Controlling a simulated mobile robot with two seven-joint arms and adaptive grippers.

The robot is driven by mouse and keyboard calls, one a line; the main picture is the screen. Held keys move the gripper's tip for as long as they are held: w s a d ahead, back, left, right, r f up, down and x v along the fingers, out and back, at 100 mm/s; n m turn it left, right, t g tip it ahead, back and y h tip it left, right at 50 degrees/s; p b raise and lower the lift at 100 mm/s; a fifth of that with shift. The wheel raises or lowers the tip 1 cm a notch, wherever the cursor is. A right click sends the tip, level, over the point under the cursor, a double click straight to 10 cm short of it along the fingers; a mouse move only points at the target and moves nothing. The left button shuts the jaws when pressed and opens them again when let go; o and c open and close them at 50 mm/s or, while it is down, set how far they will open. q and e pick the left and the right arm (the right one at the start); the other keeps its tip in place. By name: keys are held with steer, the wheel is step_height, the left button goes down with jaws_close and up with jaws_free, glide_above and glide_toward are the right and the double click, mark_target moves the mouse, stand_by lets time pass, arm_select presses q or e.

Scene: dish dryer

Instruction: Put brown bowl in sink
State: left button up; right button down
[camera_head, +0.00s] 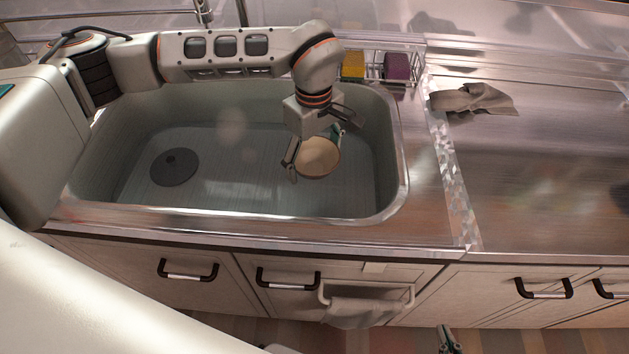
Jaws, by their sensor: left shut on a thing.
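The bowl (318,158), light tan-brown, is within the outline of the sink basin (240,190), toward its right side. My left gripper (312,152) reaches over the sink from the left and points down. Its fingers are shut on the bowl, one at its left edge and one at its upper right. The gripper body hides part of the bowl's far side. I cannot tell whether the bowl touches the sink floor. A tip of my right gripper (447,341) shows at the bottom edge, low in front of the cabinets; its opening is unclear.
A round dark drain (174,167) lies at the sink's left. A wire rack with a yellow sponge (353,67) and a purple sponge (397,67) stands behind the sink. A grey cloth (474,99) lies on the right counter, which is otherwise mostly clear. A towel (362,312) hangs in front.

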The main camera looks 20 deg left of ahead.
mark_target(314, 169)
arm_select(q)
step_height(314, 169, down, 4)
steer(key=shift+r+b, duration=0.1)
steer(key=shift+b, duration=0.2)
steer(key=shift+f, duration=0.4)
step_height(314, 169, down, 3)
steer(key=shift+s+f+b, duration=0.1)
steer(key=shift+b, duration=0.4)
steer(key=shift+f, duration=0.6)
steer(key=shift+r, duration=0.1)
steer(key=o, duration=1.2)
steer(key=shift+o, duration=0.2)
arm_select(e)
steer(key=shift+w+a, duration=0.15)
steer(key=shift+a, duration=0.15)
